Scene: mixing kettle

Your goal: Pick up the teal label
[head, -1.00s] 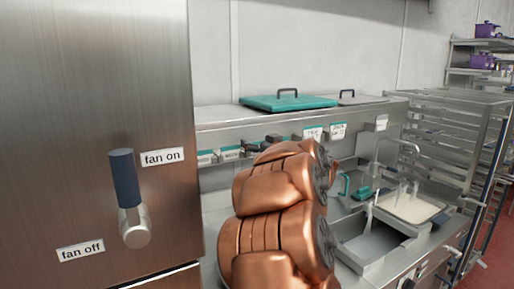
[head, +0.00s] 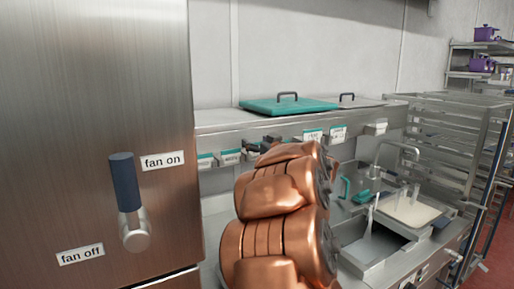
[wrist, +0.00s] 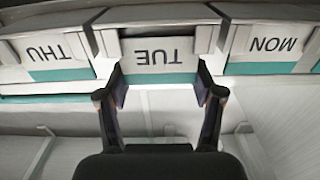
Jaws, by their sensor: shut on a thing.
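In the wrist view, a white label (wrist: 158,50) reading TUE, upside down in the picture, has a teal band (wrist: 160,79) along its edge. It sits at the front of a grey holder (wrist: 130,14). My gripper (wrist: 160,92) is shut on this label, with a fingertip at each side of its teal band. The label still appears to be at its holder; I cannot tell if it is free of it. In the head view, my copper-coloured arm hides most of the gripper and this label.
In the wrist view, teal-banded labels reading THU (wrist: 55,52) and MON (wrist: 272,45) flank it closely. In the head view, similar labels (head: 313,135) line the shelf edge. A teal lid (head: 289,104) lies above. A sink (head: 372,248) is at right, a steel cabinet (head: 95,90) at left.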

